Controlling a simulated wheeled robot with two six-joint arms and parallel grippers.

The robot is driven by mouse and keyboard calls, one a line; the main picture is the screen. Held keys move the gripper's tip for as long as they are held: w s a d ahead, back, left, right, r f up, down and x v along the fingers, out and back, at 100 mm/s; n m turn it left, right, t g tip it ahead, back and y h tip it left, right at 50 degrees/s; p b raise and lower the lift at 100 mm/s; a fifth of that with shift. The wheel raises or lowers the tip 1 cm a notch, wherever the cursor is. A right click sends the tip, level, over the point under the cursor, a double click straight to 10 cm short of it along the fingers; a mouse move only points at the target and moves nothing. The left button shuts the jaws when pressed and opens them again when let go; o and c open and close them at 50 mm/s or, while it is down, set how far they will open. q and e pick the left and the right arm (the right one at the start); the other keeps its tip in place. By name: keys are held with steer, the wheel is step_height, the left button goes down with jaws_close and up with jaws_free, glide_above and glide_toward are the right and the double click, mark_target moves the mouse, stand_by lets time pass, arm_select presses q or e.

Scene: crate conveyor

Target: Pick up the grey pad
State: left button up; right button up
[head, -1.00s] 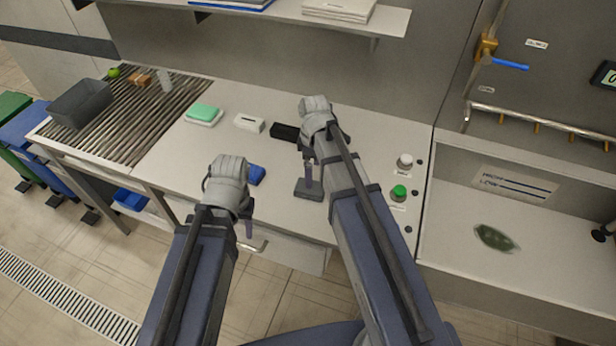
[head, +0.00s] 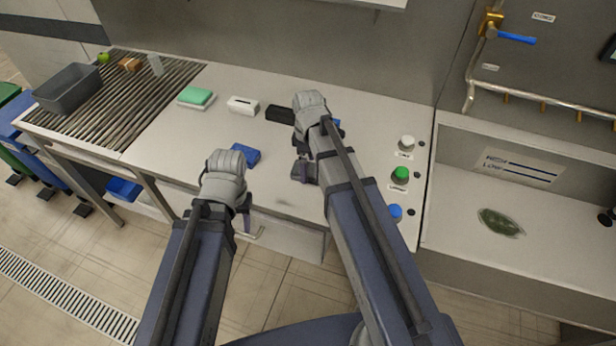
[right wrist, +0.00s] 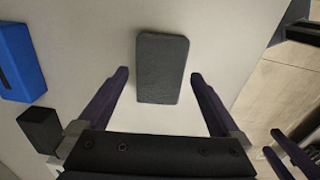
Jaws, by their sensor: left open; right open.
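The grey pad (right wrist: 162,68) lies flat on the light worktop in the right wrist view, a dark rounded rectangle. My right gripper (right wrist: 160,75) is open and empty, with one finger on each side of the pad and a gap to both. In the head view my right gripper (head: 305,168) is low over the worktop, and it and its arm partly hide the pad. My left gripper (head: 246,215) is open near the worktop's front edge, with its fingers mostly hidden by its wrist.
A blue item (head: 245,153) lies beside my left gripper. A green-topped pad (head: 196,96), a white box (head: 242,105) and a black box (head: 279,113) stand farther back. A blue block (right wrist: 20,62) shows left of the pad in the right wrist view. Push buttons (head: 400,174) are at right.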

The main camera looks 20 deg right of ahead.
step_height(320, 180, down, 2)
steer(key=shift+f+b, duration=0.15)
steer(key=shift+b, duration=0.45)
arm_select(q)
step_height(320, 180, down, 2)
steer(key=shift+f, duration=0.1)
arm_select(e)
steer(key=c, duration=1.2)
arm_select(q)
steer(key=shift+r, duration=0.2)
arm_select(e)
steer(key=shift+r, duration=0.2)
steer(key=shift+c, duration=0.2)
step_height(320, 180, up, 10)
steer(key=p, duration=1)
arm_select(q)
step_height(320, 180, up, 10)
steer(key=shift+f, duration=0.15)
arm_select(e)
steer(key=shift+f, duration=0.1)
